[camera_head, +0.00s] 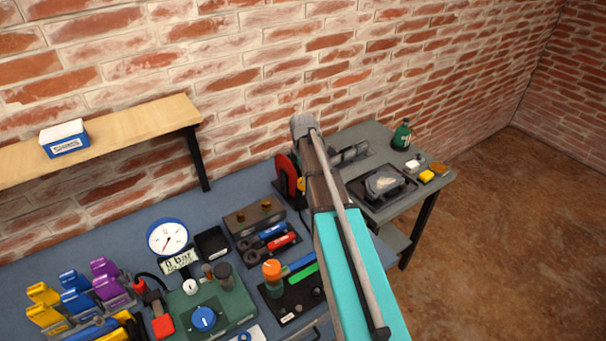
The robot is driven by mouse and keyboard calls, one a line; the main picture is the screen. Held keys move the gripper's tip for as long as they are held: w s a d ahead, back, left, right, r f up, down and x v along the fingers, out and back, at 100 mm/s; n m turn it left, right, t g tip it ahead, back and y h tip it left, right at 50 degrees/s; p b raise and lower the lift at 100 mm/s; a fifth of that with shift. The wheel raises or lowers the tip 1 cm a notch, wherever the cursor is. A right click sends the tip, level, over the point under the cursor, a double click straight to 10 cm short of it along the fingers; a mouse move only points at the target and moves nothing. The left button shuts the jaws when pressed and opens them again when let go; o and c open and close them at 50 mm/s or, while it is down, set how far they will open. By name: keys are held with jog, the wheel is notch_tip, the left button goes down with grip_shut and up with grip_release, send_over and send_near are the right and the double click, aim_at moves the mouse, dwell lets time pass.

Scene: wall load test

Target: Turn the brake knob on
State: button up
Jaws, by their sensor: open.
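A round blue knob (204,319) with a white mark sits on a green box (235,300) at the lower middle of the workbench. I cannot tell whether this is the brake knob. A red round part (288,176) stands at the back of the bench, partly hidden by my arm, with a bit of yellow (301,184) beside it. An orange-topped knob (271,269) stands on a black tray right of the green box. My arm crosses the picture from the bottom to the back of the bench. I cannot make out my gripper's fingers.
A gauge (167,237) with a "0 bar" label stands behind the green box. Several coloured clamps (76,291) stand at left. A wooden shelf (130,128) holds a blue and white box (64,138). A grey side table (372,131) at right holds a green bottle (402,135). Floor at right is clear.

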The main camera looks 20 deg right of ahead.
jog(key=shift+r+p, duration=4.75)
jog(key=shift+r, duration=0.3)
jog(key=s+a+f+m+b, duration=0.2)
jog(key=s+a+m, duration=0.5)
jog(key=s, duration=0.3)
jog(key=s+a+f+m+b, duration=0.2)
jog(key=s+a+f+m, duration=0.1)
jog(key=s+a+m, duration=0.4)
jog(key=s+a, duration=0.1)
jog(key=s, duration=0.2)
jog(key=shift+a+m+b, duration=0.2)
jog(key=shift+m+b, duration=0.2)
